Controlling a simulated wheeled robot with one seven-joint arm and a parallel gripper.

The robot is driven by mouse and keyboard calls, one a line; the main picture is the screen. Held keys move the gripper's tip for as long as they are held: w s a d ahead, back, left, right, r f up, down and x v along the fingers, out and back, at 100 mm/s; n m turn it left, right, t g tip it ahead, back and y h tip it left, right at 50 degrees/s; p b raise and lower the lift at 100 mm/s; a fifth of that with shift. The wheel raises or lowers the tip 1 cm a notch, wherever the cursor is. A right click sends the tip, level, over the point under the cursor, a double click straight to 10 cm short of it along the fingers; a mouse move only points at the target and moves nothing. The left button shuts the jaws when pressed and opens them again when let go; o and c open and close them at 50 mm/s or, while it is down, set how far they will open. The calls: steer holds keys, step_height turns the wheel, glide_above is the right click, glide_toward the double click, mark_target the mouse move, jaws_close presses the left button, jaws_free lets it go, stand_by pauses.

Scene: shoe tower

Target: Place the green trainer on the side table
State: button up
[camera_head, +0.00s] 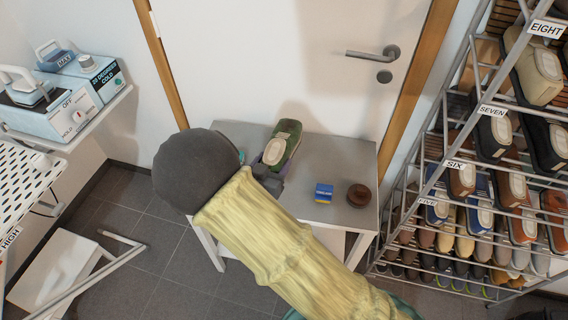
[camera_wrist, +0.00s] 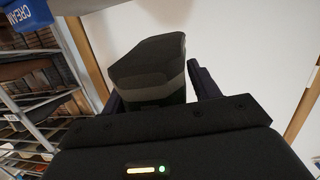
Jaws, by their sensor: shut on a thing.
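The green trainer (camera_head: 282,142) shows in the head view over the back of the grey side table (camera_head: 330,157), with its pale sole facing up. My gripper (camera_head: 268,166) is at its lower left end, mostly hidden behind my arm. In the wrist view a dark shoe end, the trainer (camera_wrist: 150,72), sits between the two fingers of my gripper (camera_wrist: 158,88), which are shut on it. I cannot tell whether the trainer touches the tabletop.
A tall shoe rack (camera_head: 427,188) with labelled tiers stands at right. A white door (camera_head: 290,60) is behind the table. White shelves with appliances (camera_head: 60,110) are at left.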

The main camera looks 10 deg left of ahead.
steer(key=shift+d, duration=0.1)
steer(key=shift+f, duration=2.85)
step_height(320, 180, down, 4)
steer(key=shift+f+b, duration=0.1)
steer(key=shift+b, duration=0.2)
steer(key=o, duration=1.1)
steer(key=shift+o, duration=0.2)
